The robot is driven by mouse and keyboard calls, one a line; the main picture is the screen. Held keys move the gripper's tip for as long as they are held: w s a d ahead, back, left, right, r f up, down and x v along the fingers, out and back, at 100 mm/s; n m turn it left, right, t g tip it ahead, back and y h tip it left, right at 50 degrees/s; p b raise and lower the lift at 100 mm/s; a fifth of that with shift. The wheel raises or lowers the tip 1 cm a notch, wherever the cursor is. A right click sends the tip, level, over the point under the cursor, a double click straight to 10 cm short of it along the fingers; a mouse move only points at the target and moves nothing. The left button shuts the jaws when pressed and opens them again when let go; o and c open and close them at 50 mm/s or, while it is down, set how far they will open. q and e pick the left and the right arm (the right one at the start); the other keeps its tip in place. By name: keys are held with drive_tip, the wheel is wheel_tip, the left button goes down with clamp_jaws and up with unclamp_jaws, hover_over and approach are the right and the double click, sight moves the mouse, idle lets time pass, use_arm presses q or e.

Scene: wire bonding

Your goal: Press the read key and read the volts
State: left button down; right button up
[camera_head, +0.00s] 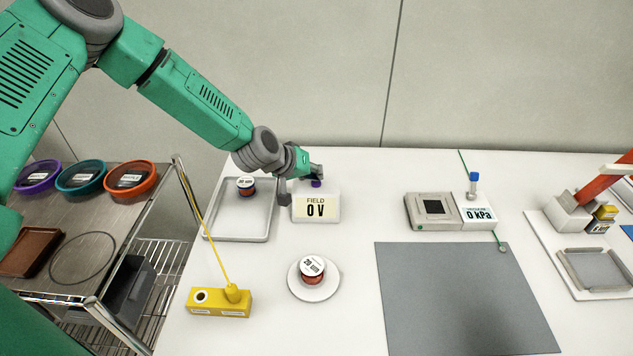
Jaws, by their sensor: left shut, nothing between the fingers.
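The field meter (316,208) is a cream box on the white table, left of the middle. Its display reads "FIELD" and "0 V". A small purple key (316,183) shows just behind the meter's top edge, partly hidden. My left gripper (300,185) is shut and empty at the back left of the meter, close to the key. I cannot tell whether it touches the key. My right gripper is not in view.
A grey tray (240,232) with a spool (245,187) lies left of the meter. A second spool (312,270) on a white dish and a yellow block (219,302) stand in front. A vacuum gauge (478,212) reads 0 kPa. The grey mat (462,300) is clear.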

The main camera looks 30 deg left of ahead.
use_arm(q)
drive_tip(key=shift+f, duration=0.25)
drive_tip(key=shift+r, duration=0.15)
idle(0.3)
drive_tip(key=shift+r+p, duration=0.55)
drive_tip(key=shift+r, duration=0.3)
drive_tip(key=shift+r+p, duration=1.9)
drive_tip(key=shift+r, duration=0.6)
